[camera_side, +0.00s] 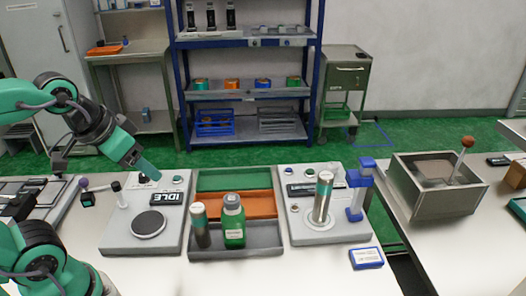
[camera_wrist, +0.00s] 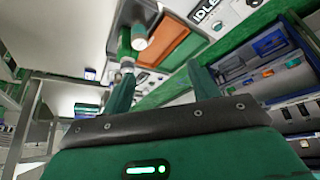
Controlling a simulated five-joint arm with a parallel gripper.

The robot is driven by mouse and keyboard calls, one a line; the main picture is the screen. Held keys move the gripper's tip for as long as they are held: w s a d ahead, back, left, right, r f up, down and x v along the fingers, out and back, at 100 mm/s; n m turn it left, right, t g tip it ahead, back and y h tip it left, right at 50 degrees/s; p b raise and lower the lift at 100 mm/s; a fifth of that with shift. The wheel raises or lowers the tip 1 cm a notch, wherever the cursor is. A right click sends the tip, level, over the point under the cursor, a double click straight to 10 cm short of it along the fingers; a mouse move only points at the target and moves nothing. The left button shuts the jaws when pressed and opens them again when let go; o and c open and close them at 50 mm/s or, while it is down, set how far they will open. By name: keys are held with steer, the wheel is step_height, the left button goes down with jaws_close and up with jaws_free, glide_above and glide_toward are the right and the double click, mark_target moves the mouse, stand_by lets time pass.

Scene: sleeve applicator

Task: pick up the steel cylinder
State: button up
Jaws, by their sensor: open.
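Two cylinders are in the side view. A steel cylinder (camera_side: 323,200) with a coloured top band stands upright on the round plate of the right-hand device. A darker one (camera_side: 201,226) stands in the grey tray, left of a green bottle (camera_side: 234,224). I cannot tell for sure which of the two the task names. My gripper (camera_side: 148,170) is above the left-hand device, up and left of the tray, apart from both cylinders. In the wrist view my gripper (camera_wrist: 163,85) has its fingers spread with nothing held. Small upright items near its left finger are partly hidden and unclear.
The left-hand device (camera_side: 113,236) has an IDLE display and a dark round plate. The tray (camera_side: 262,240) sits before orange and green bins. A blue post (camera_side: 356,196) stands beside the right-hand cylinder. A blue-white box (camera_side: 366,258) lies in front. The front tabletop is mostly clear.

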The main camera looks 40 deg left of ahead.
steer(key=w+d+r+g, duration=0.1)
steer(key=w+d+r, duration=0.1)
steer(key=w, duration=0.3)
steer(key=w+d+r+g, duration=0.1)
steer(key=w+d+r, duration=0.15)
steer(key=w, duration=0.25)
steer(key=m+g, duration=0.2)
steer(key=g, duration=0.2)
glide_above(324, 191)
steer(key=w+a, duration=0.1)
steer(key=w, duration=0.1)
steer(key=f, duration=1.1)
steer(key=shift+s+a+f, duration=0.1)
steer(key=shift+s+f, duration=0.1)
steer(key=shift+f, duration=0.05)
steer(key=shift+w+d+f, duration=0.15)
steer(key=shift+d+f, duration=0.1)
steer(key=shift+f, duration=0.05)
steer(key=shift+a+f, duration=0.1)
steer(key=shift+f, duration=3.8)
steer(key=shift+r, duration=0.1)
jaws_close()
